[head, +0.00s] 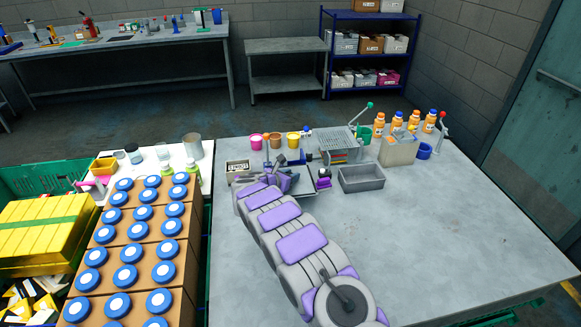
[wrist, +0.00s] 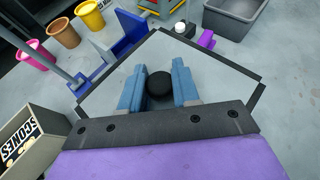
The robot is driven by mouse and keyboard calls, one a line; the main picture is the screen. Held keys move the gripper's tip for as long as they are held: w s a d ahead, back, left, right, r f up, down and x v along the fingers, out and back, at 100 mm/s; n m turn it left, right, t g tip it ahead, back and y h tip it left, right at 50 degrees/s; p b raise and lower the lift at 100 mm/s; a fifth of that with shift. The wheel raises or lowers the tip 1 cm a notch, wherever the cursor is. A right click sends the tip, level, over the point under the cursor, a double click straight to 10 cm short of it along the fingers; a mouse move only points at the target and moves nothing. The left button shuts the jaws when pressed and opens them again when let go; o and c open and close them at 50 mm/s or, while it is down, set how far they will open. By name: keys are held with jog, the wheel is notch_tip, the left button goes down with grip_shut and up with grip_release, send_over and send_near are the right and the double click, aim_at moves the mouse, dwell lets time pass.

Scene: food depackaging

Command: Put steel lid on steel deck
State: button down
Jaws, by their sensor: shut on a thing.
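My gripper (wrist: 157,88) has blue fingers, shut on the round black knob (wrist: 159,83) of the steel lid. The steel lid (wrist: 222,76) is a flat grey plate with dark edges, spread out beyond the fingers in the wrist view. In the head view my arm covers most of the lid and the gripper. A slatted steel piece (head: 338,138) stands at the back of the table, with coloured layers under it; I cannot tell whether it is the steel deck. What lies under the lid is hidden.
A grey bin (head: 362,179) stands right of my gripper. Pink, brown and yellow cups (head: 293,140) stand behind it. A blue stand (wrist: 128,40) is close to the lid's left edge. The table's right front is clear.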

jog(key=shift+s+f, duration=0.2)
jog(key=shift+f, duration=0.25)
jog(key=shift+f+b, duration=1.25)
jog(key=shift+f, duration=2.05)
jog(key=shift+f, duration=0.45)
jog(key=c, duration=0.8)
grip_release()
jog(key=shift+o, duration=0.2)
